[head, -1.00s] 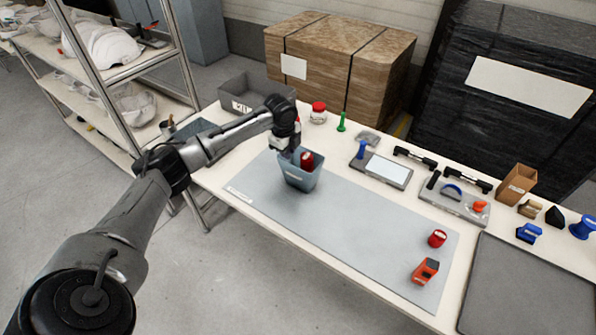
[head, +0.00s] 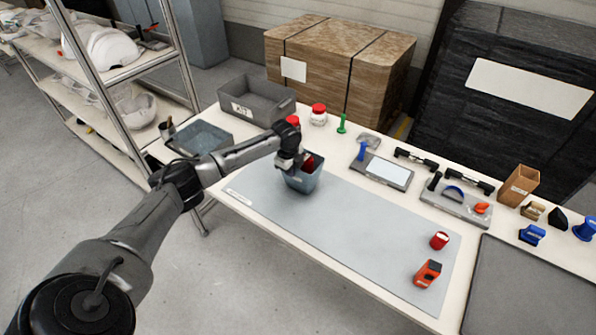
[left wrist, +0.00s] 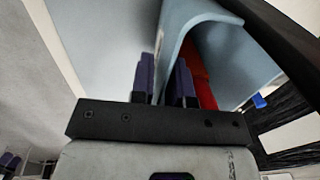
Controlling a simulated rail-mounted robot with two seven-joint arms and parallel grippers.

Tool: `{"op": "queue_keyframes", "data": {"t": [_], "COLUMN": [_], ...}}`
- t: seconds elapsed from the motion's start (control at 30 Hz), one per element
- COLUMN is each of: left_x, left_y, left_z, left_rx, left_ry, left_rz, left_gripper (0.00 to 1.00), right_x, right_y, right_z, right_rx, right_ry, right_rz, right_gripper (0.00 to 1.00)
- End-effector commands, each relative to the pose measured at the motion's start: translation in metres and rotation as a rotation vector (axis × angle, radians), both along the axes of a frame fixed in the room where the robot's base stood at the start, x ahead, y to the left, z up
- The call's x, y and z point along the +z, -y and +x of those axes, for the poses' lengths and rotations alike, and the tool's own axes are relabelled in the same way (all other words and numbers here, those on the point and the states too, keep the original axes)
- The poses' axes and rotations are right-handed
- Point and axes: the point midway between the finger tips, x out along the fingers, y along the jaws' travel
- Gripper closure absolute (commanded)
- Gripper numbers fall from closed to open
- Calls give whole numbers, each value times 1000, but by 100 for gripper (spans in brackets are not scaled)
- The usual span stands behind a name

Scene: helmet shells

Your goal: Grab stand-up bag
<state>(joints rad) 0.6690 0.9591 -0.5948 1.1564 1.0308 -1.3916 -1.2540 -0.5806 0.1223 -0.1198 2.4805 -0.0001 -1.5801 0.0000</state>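A blue-grey open-topped container (head: 304,182) with a white label stands upright on the grey mat, with a red object (head: 309,163) inside. I cannot tell for sure whether this is the stand-up bag. My left gripper (head: 290,164) is at its rim, pointing down. In the left wrist view the two dark fingers (left wrist: 167,80) sit close together on either side of the container's pale blue wall (left wrist: 200,22). I cannot tell whether they press on it. The red object (left wrist: 200,72) shows beside one finger. My right gripper is not in view.
A brown open-topped box or bag (head: 519,186) stands at the right. A grey bin (head: 257,98) and a bluish tray (head: 203,138) are at the left. A red cup (head: 439,240) and an orange device (head: 428,273) sit on the mat (head: 365,225), whose middle is clear.

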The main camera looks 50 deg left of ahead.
Motion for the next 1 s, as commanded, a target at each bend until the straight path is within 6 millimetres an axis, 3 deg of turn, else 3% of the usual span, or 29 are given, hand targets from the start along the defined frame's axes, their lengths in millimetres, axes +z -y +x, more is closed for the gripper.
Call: {"op": "queue_keyframes", "data": {"t": [0.2,0.4,0.83,1.0], "left_x": [0,0,1,12], "left_y": [0,0,0,-1], "left_z": [0,0,0,0], "left_rx": [0,0,0,1], "left_ry": [0,0,1,2], "left_rz": [0,1,0,1], "left_gripper": [84,100,100,100], "right_x": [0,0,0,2], "right_y": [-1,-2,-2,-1], "right_z": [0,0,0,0], "right_rx": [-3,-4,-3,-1], "right_ry": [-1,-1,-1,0], "right_rz": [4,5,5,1], "right_gripper": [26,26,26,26]}}
